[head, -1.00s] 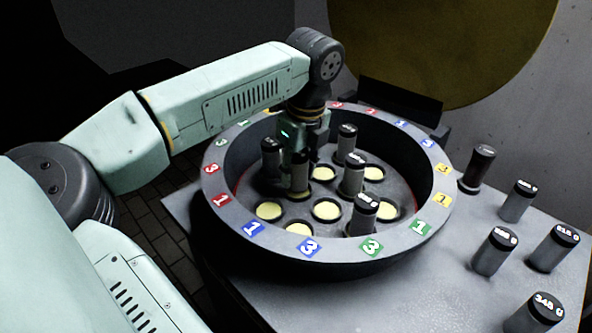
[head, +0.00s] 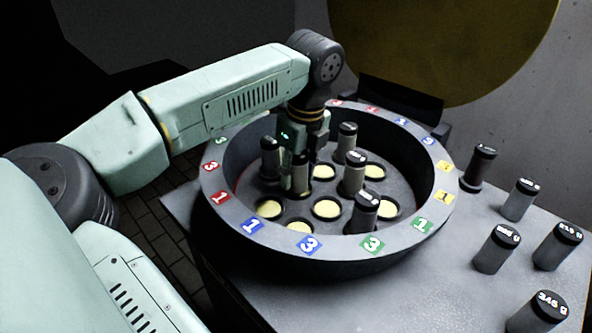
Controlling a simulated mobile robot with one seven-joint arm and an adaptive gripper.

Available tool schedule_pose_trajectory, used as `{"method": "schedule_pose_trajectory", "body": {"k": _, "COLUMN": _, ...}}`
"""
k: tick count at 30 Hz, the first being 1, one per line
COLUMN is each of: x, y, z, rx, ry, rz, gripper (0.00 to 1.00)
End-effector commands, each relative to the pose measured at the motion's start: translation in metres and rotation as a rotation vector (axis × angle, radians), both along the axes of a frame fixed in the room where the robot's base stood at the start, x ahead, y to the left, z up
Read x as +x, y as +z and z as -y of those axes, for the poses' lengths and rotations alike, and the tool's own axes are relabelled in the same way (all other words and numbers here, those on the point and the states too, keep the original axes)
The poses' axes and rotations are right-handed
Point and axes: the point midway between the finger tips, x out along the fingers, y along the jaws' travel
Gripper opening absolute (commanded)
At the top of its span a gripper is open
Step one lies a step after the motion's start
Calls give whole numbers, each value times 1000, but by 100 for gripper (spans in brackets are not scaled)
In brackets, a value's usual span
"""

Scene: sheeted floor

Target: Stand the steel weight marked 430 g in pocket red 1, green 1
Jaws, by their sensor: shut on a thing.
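My gripper (head: 303,153) points down inside the round grey bowl (head: 207,178), shut on a grey cylindrical steel weight (head: 301,179). The weight looks upright, low over the pocketed floor; its marking is hidden, and I cannot tell whether its base is in a pocket. The rim carries coloured number tags, including a red 1 (head: 221,198) at left and a green 1 (head: 422,224) at right front. I cannot tell which pocket they pick out. Empty pockets show pale yellow bottoms, such as one at front left (head: 269,209) and one at front centre (head: 327,209).
Other capped weights stand in the bowl, left of my gripper (head: 270,158), behind right (head: 347,143), right (head: 354,175) and front right (head: 365,212). Several more stand on the grey table (head: 445,285) to the right, including one at the front corner (head: 538,314).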

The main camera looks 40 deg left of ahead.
Motion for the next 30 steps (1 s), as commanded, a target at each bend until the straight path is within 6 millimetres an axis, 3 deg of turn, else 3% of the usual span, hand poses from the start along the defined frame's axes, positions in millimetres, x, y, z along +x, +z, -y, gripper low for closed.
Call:
{"method": "schedule_pose_trajectory", "body": {"k": 8, "x": 0, "y": -4, "z": 0, "rx": 1, "ry": 0, "rz": 1, "gripper": 0}}
{"method": "schedule_pose_trajectory", "body": {"k": 9, "x": 0, "y": -3, "z": 0, "rx": 1, "ry": 0, "rz": 1, "gripper": 36}}
{"method": "schedule_pose_trajectory", "body": {"k": 18, "x": 0, "y": -4, "z": 0, "rx": 0, "ry": 0, "rz": 0, "gripper": 56}}
{"method": "schedule_pose_trajectory", "body": {"k": 30, "x": 0, "y": -2, "z": 0, "rx": -1, "ry": 0, "rz": -1, "gripper": 57}}
